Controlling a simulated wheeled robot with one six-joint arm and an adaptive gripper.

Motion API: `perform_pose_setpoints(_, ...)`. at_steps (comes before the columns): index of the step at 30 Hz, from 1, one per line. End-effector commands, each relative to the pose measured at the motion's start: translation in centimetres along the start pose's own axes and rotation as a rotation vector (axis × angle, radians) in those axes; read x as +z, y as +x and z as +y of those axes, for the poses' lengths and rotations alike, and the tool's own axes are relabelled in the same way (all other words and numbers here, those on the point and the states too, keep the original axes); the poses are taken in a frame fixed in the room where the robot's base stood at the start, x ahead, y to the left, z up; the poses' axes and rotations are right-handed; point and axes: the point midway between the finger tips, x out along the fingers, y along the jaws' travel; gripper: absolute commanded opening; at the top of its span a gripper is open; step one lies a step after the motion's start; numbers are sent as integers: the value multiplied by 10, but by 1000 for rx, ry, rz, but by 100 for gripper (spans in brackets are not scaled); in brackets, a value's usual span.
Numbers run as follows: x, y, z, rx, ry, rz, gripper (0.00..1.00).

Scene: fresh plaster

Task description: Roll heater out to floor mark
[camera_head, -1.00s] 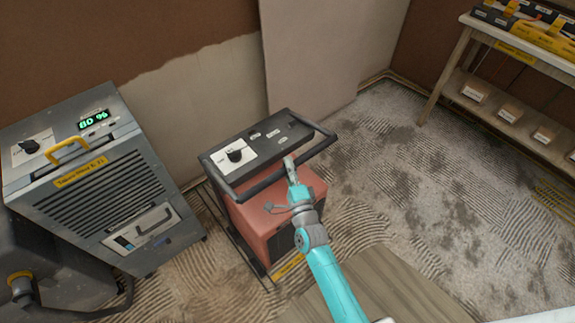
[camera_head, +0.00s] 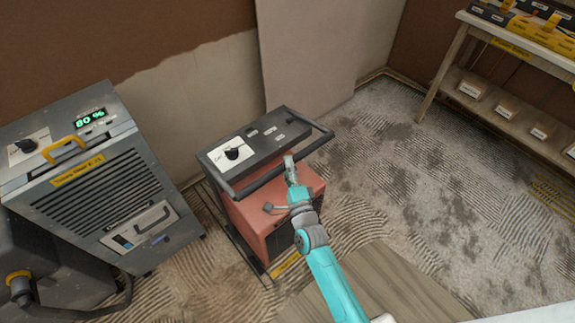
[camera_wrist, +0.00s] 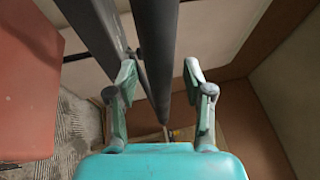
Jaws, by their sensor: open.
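The heater (camera_head: 254,222) is a red box with a black control top, a dial and a black tube handle frame (camera_head: 252,185). It stands upright on the rough floor in the middle of the head view. My gripper (camera_head: 289,160) is at the near long bar of this frame, towards its right end. In the wrist view my gripper (camera_wrist: 158,72) has its two fingers apart, with a dark bar (camera_wrist: 157,45) running between them. I cannot tell whether either finger touches it. The heater's red side (camera_wrist: 28,85) fills the left there. A yellow striped patch (camera_head: 555,199) marks the floor at the right edge.
A grey machine (camera_head: 108,190) showing 80 % stands close left of the heater. A wooden shelf (camera_head: 440,75) with boxes is at the back right. A wooden board (camera_head: 375,295) lies in front. The patchy floor (camera_head: 420,180) between heater and shelf is free.

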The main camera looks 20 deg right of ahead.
Motion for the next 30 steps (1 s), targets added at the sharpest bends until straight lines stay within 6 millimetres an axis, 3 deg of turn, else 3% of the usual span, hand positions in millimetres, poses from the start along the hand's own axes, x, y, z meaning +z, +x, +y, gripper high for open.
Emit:
perform_pose_setpoints(15,0,-92,1,3,0,0,52)
perform_pose_setpoints(21,0,-110,1,2,0,0,52)
perform_pose_setpoints(30,-1,-114,0,1,0,1,52)
